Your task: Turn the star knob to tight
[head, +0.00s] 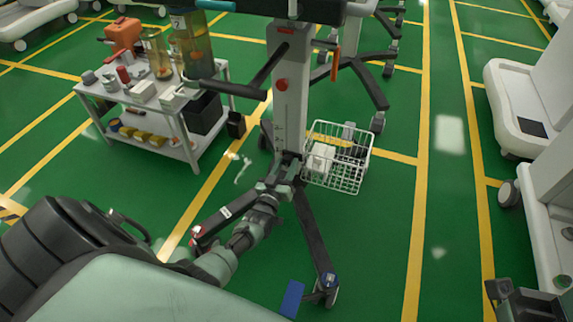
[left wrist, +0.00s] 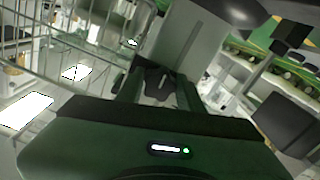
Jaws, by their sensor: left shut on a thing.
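My left gripper (head: 284,172) reaches the foot of the pale column (head: 291,105) on the wheeled stand. It is shut on a dark lobed knob, the star knob (left wrist: 158,83), which shows between the fingers in the left wrist view. In the head view the knob is hidden by the gripper. How far the knob is turned cannot be read. A dark shape at the lower right edge (head: 520,300) looks like my right gripper; its fingers are not clear.
A white wire basket (head: 358,170) hangs right beside the column, close to my left gripper. The stand's dark legs (head: 316,240) spread over the green floor. A white shelf cart (head: 190,148) with jars and boxes stands left. Pale machines (head: 520,95) stand right.

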